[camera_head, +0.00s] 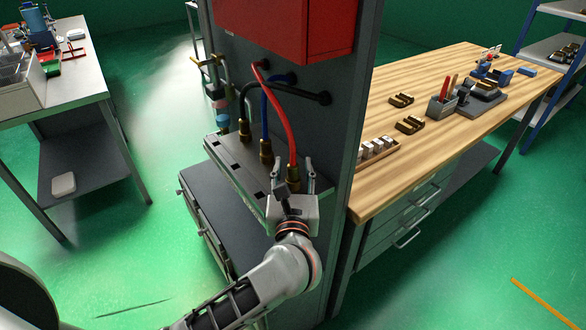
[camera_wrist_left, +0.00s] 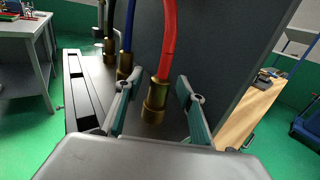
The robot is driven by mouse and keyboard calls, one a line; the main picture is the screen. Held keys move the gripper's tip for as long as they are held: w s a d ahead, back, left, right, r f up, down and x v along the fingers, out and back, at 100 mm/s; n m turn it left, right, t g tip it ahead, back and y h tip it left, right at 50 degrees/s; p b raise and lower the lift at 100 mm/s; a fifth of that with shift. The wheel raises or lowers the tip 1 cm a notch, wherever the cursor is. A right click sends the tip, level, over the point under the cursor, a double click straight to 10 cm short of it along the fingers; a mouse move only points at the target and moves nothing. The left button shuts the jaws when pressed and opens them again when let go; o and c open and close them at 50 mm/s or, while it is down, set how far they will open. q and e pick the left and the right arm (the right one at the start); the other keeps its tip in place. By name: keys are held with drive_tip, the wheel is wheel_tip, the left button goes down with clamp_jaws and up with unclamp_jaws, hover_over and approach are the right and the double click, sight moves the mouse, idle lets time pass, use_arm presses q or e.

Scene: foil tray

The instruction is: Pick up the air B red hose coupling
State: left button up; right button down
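The red hose (camera_head: 282,115) curves down from the panel to its brass coupling (camera_head: 293,174) on the grey ledge. In the left wrist view the coupling (camera_wrist_left: 156,101) stands upright below the red hose (camera_wrist_left: 169,42). My left gripper (camera_head: 296,172) is open at the ledge's front right end. Its fingers (camera_wrist_left: 158,88) are on either side of the coupling, with a visible gap on each side. The blue hose's coupling (camera_head: 266,150) and the black hose's coupling (camera_head: 244,128) stand to the left on the same ledge. My right gripper is not in view.
The ledge (camera_head: 230,163) juts out from a dark panel (camera_head: 343,120) below a red box (camera_head: 285,25). A wooden workbench (camera_head: 455,95) stands close on the right. Another table (camera_head: 75,95) stands at the far left, with open green floor between.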

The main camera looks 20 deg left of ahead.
use_arm(q)
clamp_jaws()
drive_tip(key=shift+r, duration=0.1)
wheel_tip(320, 180, up, 10)
drive_tip(key=shift+f+p, duration=0.1)
drive_tip(key=shift+p, duration=0.3)
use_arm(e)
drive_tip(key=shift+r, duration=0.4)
use_arm(q)
drive_tip(key=shift+a, duration=0.15)
